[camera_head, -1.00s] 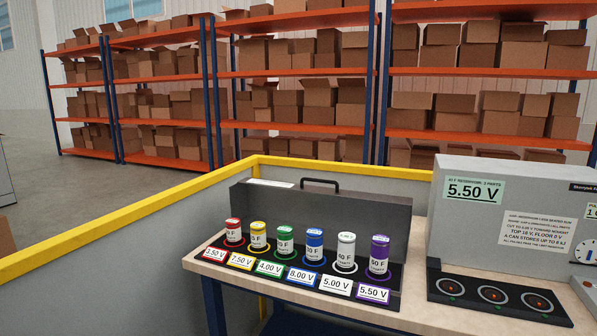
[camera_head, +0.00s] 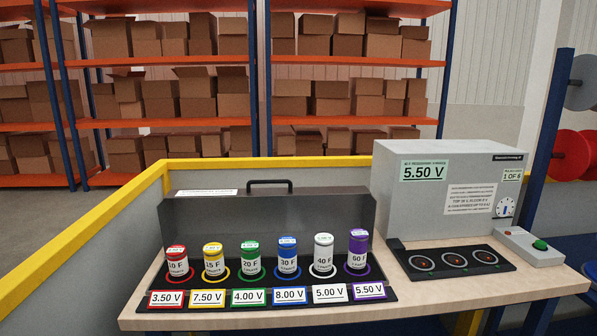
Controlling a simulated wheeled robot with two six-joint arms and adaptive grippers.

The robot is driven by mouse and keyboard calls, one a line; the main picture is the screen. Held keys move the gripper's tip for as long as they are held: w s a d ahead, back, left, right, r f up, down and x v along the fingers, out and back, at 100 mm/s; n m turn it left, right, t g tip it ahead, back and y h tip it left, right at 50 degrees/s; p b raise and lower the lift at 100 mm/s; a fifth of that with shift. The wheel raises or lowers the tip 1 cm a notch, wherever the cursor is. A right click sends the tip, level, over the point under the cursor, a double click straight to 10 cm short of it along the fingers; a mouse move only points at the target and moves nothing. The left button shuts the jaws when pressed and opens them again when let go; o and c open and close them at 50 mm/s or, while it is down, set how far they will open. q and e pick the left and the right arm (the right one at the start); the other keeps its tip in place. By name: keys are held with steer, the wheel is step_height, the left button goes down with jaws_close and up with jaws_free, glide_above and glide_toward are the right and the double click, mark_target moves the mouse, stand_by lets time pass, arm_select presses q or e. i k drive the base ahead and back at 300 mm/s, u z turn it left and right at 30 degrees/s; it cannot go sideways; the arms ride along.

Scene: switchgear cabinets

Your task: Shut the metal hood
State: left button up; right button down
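The metal hood (camera_head: 266,218) is a dark grey panel with a black handle (camera_head: 269,183) on its top edge. It stands upright behind a row of several colour-banded cylinders, and its front is open to me. The cylinders, such as the green one (camera_head: 250,258) and the purple one (camera_head: 358,252), stand on a black tray (camera_head: 230,303) with voltage labels along its front. Neither of my grippers shows in the view.
A grey box (camera_head: 437,170) labelled 5.50 V stands right of the hood, with a black three-socket plate (camera_head: 457,262) before it and a green button (camera_head: 540,244) at right. The wooden table (camera_head: 410,300) has bare space in front. A yellow-railed wall (camera_head: 100,225) runs behind and left.

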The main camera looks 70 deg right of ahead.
mark_target(194, 219)
steer(key=z, duration=0.85)
steer(key=i, duration=0.8)
steer(key=z, duration=1.1)
steer(key=i, duration=0.25)
steer(key=z, duration=0.15)
